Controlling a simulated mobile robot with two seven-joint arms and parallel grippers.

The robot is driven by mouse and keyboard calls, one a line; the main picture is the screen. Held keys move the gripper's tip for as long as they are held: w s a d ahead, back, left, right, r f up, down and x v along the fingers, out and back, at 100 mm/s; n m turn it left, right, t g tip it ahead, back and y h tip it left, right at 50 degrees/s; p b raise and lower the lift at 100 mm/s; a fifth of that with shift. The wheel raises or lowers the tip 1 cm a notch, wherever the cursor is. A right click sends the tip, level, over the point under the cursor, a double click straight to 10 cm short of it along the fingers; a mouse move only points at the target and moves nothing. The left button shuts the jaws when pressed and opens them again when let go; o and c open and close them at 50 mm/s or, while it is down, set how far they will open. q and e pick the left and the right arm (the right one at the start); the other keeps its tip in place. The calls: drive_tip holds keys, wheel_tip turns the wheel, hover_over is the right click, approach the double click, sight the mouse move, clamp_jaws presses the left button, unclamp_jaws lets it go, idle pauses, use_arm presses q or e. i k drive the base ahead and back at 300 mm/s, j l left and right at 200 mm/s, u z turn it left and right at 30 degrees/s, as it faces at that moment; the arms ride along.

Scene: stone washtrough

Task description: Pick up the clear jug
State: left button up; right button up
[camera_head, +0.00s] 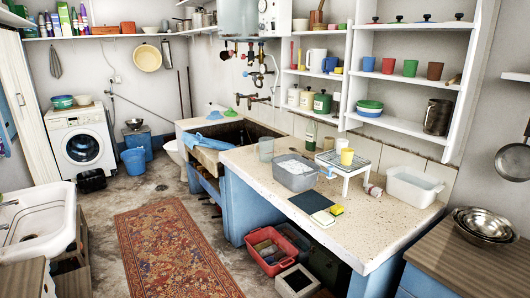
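A clear, see-through vessel that looks like the jug (266,149) stands upright on the speckled stone counter (240,165). It is behind and left of a grey tub (295,173), close to the trough's right end. It is small in the view, and I cannot make out a handle or spout. Nothing is holding it. Neither of my grippers is in view.
The dark stone trough (230,132) is left. A rug (175,252) covers open floor.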

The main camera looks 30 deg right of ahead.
sight(266, 144)
drive_tip(key=i+l+z, duration=0.1)
drive_tip(key=i+l, duration=0.15)
drive_tip(key=i, duration=0.2)
drive_tip(key=i+l+z, duration=0.1)
drive_tip(key=i, duration=0.35)
drive_tip(key=l, duration=0.1)
